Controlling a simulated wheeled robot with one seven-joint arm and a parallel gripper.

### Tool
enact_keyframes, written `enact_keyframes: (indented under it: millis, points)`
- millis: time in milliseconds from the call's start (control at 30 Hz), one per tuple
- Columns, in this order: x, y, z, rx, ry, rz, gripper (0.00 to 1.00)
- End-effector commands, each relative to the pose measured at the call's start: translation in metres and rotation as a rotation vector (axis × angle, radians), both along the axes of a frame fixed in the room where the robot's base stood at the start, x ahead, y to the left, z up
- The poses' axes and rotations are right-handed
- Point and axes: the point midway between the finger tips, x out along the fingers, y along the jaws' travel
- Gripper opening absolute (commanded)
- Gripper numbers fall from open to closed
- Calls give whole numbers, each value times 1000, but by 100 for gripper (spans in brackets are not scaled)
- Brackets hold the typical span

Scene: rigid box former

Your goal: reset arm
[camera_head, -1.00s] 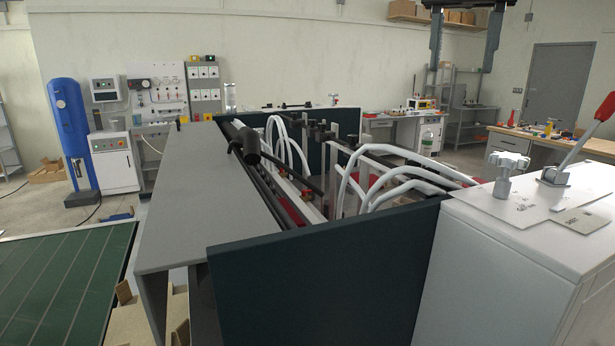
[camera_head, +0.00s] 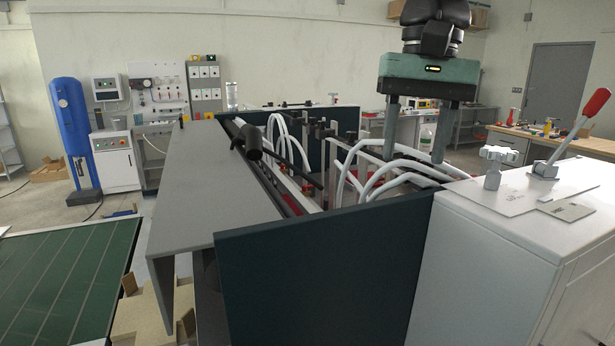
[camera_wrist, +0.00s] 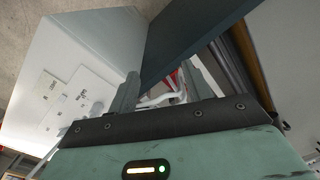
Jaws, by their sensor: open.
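My gripper (camera_head: 413,140) hangs from the top right of the head view, its two long grey fingers pointing down and spread apart. It is open, with nothing seen between the fingers. The fingertips show in front of or above the white curved tubes of the box former (camera_head: 330,232); I cannot tell how far above them they are. In the wrist view the teal gripper body fills the bottom, and the fingers (camera_wrist: 160,95) point toward the machine's dark panel and white cabinet.
The white cabinet (camera_head: 500,235) with a red-handled lever (camera_head: 580,125) and a white knob (camera_head: 497,165) stands right of the gripper. A dark panel (camera_head: 320,270) fronts the machine. A grey cover plate (camera_head: 200,195) lies left. A green mat (camera_head: 60,280) is at the lower left.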

Motion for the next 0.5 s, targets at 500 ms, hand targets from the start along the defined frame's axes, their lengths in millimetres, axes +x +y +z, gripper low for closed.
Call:
enact_keyframes:
  millis: [500]
  points:
    - [-168,16,-212,15,-36,670,50]
